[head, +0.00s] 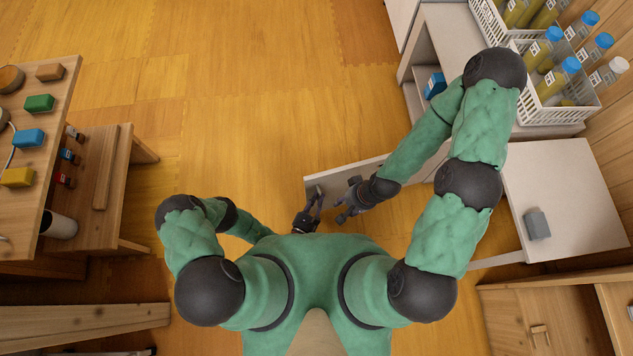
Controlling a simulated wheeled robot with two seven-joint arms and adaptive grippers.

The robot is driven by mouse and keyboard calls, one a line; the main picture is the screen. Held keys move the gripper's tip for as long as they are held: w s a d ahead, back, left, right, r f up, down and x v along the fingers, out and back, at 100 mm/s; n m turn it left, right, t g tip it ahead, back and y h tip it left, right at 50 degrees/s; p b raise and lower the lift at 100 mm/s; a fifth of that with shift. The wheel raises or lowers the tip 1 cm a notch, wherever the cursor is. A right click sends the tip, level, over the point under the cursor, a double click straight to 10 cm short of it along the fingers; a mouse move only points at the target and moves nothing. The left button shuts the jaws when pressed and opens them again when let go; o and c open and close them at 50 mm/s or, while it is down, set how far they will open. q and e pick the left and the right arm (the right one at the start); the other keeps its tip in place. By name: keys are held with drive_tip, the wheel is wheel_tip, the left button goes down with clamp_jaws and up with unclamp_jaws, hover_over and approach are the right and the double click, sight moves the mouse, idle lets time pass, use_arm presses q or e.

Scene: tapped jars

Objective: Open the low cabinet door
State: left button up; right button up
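The low cabinet is the white unit (431,62) at the upper right, with an open front and a blue-labelled item on its shelf. A white door panel (340,178) stands swung out from it over the floor, its free end near the middle of the view. My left gripper (314,200) is at that free end, close to or touching the door; its grip is too small to make out. My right gripper (343,206) is beside the door's near face, its fingers spread and empty. My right forearm hides part of the door and its hinge side.
White baskets (553,112) of blue-capped jars stand on the cabinet top. A lower white surface (570,180) with a grey block (537,224) is at the right. A wooden bench (62,100) with coloured blocks is at the left. The floor (240,90) ahead is clear.

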use_arm(q)
drive_tip(key=shift+o, duration=0.6)
drive_tip(key=shift+s+d, duration=0.1)
drive_tip(key=shift+d, duration=0.1)
drive_tip(key=v, duration=1.2)
idle(1.0)
